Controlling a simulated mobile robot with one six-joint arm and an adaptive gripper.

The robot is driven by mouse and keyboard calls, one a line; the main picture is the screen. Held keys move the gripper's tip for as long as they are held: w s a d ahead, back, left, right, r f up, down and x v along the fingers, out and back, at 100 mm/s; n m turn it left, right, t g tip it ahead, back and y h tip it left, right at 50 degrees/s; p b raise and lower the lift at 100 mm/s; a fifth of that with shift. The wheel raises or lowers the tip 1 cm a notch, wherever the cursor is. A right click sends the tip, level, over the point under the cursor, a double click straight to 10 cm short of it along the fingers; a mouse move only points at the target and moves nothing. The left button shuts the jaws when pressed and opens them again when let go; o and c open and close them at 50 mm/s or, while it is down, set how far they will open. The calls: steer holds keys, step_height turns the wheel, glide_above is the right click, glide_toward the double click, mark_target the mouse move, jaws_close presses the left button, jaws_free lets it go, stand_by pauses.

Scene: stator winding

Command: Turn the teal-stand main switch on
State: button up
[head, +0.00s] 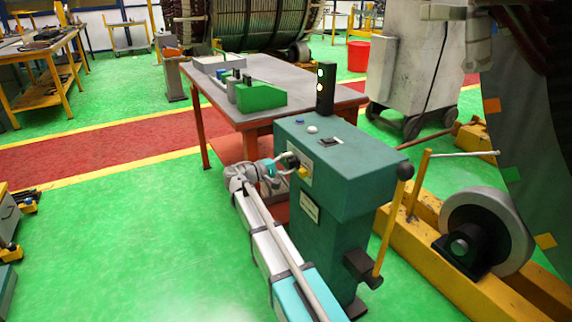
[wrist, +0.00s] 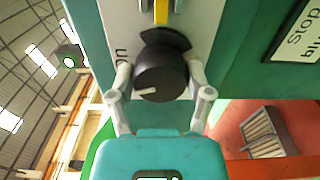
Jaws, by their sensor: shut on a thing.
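The teal stand (head: 330,185) stands in the middle of the head view, with a sloped top and a pale switch plate on its left side. The main switch (wrist: 160,74) is a round black knob with a white pointer mark, which lies toward the knob's lower left in the wrist view. Part of a label reading "on" shows left of the knob. My gripper (wrist: 160,85) is shut on the knob, one finger at each side. In the head view my gripper (head: 286,163) reaches the stand's left side, and the knob is mostly hidden there.
A yellow frame (head: 440,262) with a grey roller (head: 490,222) is at right. Green floor is free at left.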

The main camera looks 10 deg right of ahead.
steer(key=shift+s+d+m, duration=0.1)
steer(key=shift+d+m, duration=0.05)
steer(key=shift+m, duration=1.55)
steer(key=o, duration=1.1)
steer(key=shift+o, duration=0.2)
steer(key=shift+v, duration=0.85)
steer(key=v, duration=1)
steer(key=shift+a, duration=0.25)
